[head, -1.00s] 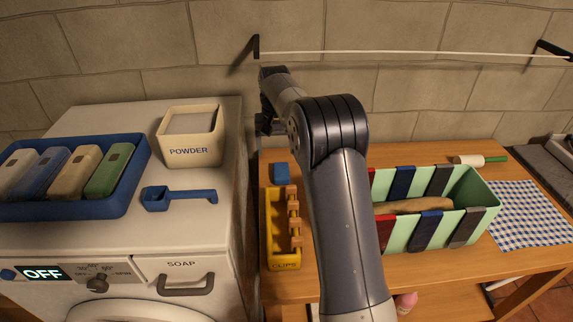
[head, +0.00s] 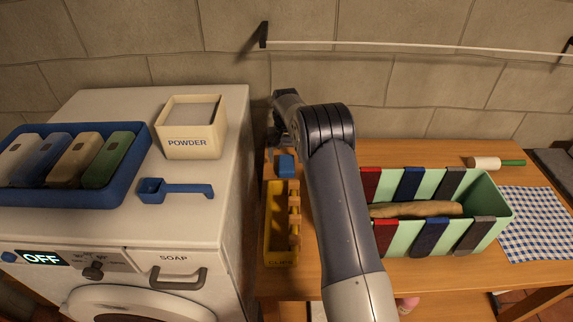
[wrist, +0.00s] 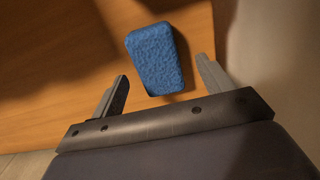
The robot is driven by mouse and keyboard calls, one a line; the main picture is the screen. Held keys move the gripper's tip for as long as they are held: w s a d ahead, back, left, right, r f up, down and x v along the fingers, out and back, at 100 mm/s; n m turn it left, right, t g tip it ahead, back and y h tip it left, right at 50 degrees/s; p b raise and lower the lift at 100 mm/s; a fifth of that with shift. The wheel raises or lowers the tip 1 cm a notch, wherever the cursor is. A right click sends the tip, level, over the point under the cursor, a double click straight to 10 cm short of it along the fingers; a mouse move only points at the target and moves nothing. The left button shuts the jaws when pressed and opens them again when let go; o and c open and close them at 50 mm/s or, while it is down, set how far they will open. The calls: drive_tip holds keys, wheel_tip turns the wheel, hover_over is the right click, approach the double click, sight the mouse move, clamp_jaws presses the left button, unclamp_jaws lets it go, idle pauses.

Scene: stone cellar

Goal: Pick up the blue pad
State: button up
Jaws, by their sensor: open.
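The blue pad (head: 286,165) is a small block lying on the wooden table's back left, just behind the yellow clips box. In the wrist view the pad (wrist: 155,58) has a rough, spongy surface and lies flat, slightly tilted. My gripper (wrist: 163,74) is open, with one finger on each side of the pad's near end and a gap on both sides. Nothing is held. In the head view my gripper (head: 279,132) is above and behind the pad, its fingers hard to make out.
The washing machine (head: 215,215) stands close on the left, higher than the table (head: 420,270). The yellow clips box (head: 275,245) is in front of the pad. A green bin (head: 490,205) with hanging strips is to the right. The stone wall (head: 390,65) is behind.

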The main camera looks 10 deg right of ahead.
sight(286, 163)
wheel_tip(286, 163, down, 3)
drive_tip(key=shift+s+d+f+p, duration=0.1)
drive_tip(key=shift+p, duration=0.2)
drive_tip(key=c, duration=1)
wheel_tip(286, 163, up, 10)
drive_tip(key=shift+r+b, duration=0.1)
drive_tip(key=shift+b, duration=1)
drive_tip(key=o, duration=0.4)
drive_tip(key=c, duration=0.4)
drive_tip(key=shift+o, duration=0.2)
